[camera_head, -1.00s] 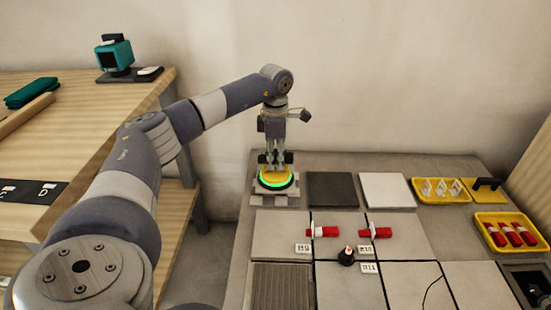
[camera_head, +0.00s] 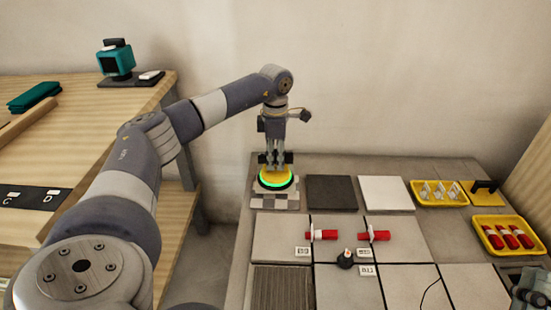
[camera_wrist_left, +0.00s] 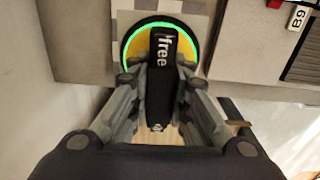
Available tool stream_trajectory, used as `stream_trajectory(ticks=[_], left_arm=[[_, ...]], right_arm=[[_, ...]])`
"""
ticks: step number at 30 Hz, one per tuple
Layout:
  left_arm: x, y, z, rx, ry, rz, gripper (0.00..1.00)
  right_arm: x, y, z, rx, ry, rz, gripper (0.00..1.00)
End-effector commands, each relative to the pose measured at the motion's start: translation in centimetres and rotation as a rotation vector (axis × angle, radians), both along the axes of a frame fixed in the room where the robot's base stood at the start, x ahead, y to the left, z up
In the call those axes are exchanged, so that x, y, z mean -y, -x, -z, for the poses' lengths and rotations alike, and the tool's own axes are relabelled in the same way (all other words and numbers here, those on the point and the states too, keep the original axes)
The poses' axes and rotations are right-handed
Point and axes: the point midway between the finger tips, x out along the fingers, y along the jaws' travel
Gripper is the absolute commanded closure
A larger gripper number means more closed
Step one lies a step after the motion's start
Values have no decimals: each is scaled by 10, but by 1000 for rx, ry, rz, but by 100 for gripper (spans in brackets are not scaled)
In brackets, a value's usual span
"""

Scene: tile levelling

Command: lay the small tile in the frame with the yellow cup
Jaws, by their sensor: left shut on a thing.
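The yellow cup (camera_head: 274,170) with a glowing green ring sits on a chequered grey and white tile (camera_head: 289,199) at the back left of the work surface. My left gripper (camera_head: 275,160) is upright over the cup and shut on it. In the left wrist view my fingers (camera_wrist_left: 160,85) are on either side of the cup's black top (camera_wrist_left: 162,60), which reads "free". The yellow rim and green ring (camera_wrist_left: 128,50) show beyond it. A grey and dark shape, apparently my right gripper (camera_head: 533,290), is cut off at the lower right. I cannot make out the frame for certain.
A dark tile (camera_head: 331,192) and a white tile (camera_head: 386,193) lie to the right of the cup. Yellow trays (camera_head: 478,235) stand at the right. Red clamps (camera_head: 322,235) and a black knob (camera_head: 345,259) sit on the laid tiles. A wooden bench (camera_head: 85,150) is at left.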

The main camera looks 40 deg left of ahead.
Motion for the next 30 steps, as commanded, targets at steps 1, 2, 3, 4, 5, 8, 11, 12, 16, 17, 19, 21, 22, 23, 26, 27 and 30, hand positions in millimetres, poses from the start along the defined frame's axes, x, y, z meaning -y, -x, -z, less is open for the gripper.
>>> stream_trajectory(ticks=[1,2,3,4,5,8,11,12,16,17,19,21,22,23,26,27,30], left_arm=[[0,-1,-3,3,1,0,100],[0,-1,-3,3,1,0,100],[0,-1,-4,3,1,0,100],[0,-1,-4,3,1,0,100],[0,-1,-4,3,1,0,100],[0,-1,-5,3,1,0,100],[0,-1,-7,3,1,0,100],[0,-1,-7,3,1,0,100],[0,-1,-9,3,1,0,100],[0,-1,-9,3,1,0,100],[0,-1,-10,3,1,0,100],[0,-1,-11,3,1,0,100],[0,-1,-11,3,1,0,100],[0,-1,-12,3,1,0,100],[0,-1,-13,3,1,0,100],[0,-1,-13,3,1,0,100],[0,-1,-15,3,1,0,100]], right_arm=[[0,-2,1,-14,4,1,14],[0,-3,3,-23,7,1,14],[-1,-5,4,-35,11,2,14],[-1,-6,6,-45,13,3,14],[-1,-7,7,-53,16,3,14],[-1,-11,12,-82,24,4,14],[-1,-14,17,-113,33,6,14],[-2,-15,19,-125,37,7,14],[-2,-20,25,-163,47,9,14],[-2,-21,27,-173,50,9,14],[-2,-23,30,-193,56,11,14],[-2,-25,34,-213,62,12,14],[-2,-26,35,-223,64,13,14],[-2,-26,37,-232,67,13,14],[-2,-29,42,-262,75,15,14],[-2,-30,44,-273,78,15,14],[-2,-32,50,-303,87,18,14]])
